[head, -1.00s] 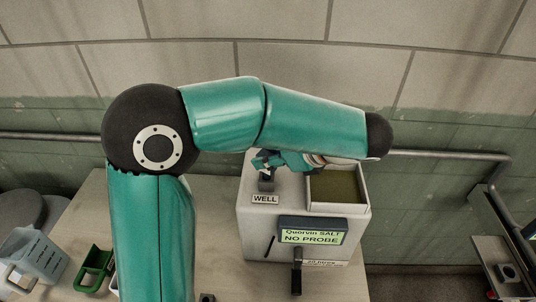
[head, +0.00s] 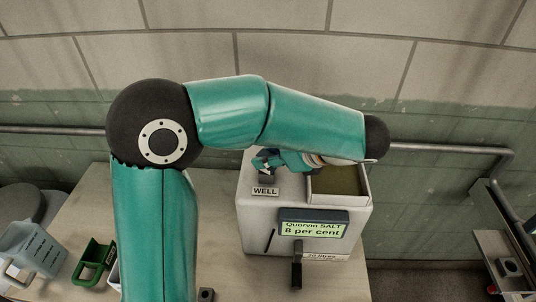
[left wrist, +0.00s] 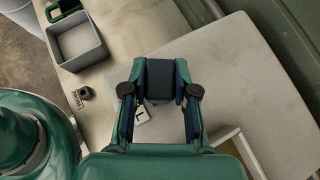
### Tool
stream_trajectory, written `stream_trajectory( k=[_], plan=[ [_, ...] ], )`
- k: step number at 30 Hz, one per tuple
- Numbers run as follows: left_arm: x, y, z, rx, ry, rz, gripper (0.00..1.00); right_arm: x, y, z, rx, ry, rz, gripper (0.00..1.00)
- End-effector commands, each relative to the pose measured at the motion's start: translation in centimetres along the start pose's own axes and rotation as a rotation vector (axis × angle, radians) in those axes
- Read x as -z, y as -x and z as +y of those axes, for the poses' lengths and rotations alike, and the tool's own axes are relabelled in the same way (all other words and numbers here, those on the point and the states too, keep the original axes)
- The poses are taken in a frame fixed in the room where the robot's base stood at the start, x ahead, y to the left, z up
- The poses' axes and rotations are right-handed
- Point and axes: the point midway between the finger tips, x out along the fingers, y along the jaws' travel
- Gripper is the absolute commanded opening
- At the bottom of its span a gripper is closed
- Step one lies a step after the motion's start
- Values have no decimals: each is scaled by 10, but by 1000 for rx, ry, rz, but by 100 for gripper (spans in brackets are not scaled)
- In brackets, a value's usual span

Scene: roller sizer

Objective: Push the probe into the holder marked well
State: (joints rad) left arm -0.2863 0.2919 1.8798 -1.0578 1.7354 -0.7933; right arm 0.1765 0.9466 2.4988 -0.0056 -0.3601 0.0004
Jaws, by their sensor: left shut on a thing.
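The white machine (head: 250,225) stands on the table with a dark holder (head: 267,181) on its top left, behind the WELL label (head: 265,191). Its display (head: 314,229) reads "Quorvin SALT 8 per cent". My left gripper (head: 268,161) is low over the holder. In the left wrist view my left gripper (left wrist: 160,80) is shut on a dark block, the probe's head (left wrist: 160,78). The probe's lower part is hidden, so how deep it sits cannot be seen directly. My right gripper is out of view.
An open bin (head: 338,198) is at the machine's top right, and a dark lever (head: 297,268) hangs at its front. A pipe (head: 450,154) runs along the wall behind.

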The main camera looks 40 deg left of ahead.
Motion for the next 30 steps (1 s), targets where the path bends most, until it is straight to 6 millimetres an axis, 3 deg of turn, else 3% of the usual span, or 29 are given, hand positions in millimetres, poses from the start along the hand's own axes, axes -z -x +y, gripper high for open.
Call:
stream_trajectory(
  k=[1, 6, 19, 23, 30],
  plan=[
    [0, 0, 0, 0, 0, 0, 31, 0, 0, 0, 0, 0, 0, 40],
    [0, 0, 0, 0, 0, 0, 57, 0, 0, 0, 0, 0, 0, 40],
    [0, 8, -1, 2, 1, 1, 57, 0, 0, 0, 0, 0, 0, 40],
    [1, 26, -1, 4, 2, 1, 57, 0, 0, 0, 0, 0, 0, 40],
    [2, 74, -2, 4, 0, 1, 57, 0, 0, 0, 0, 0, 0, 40]
  ],
)
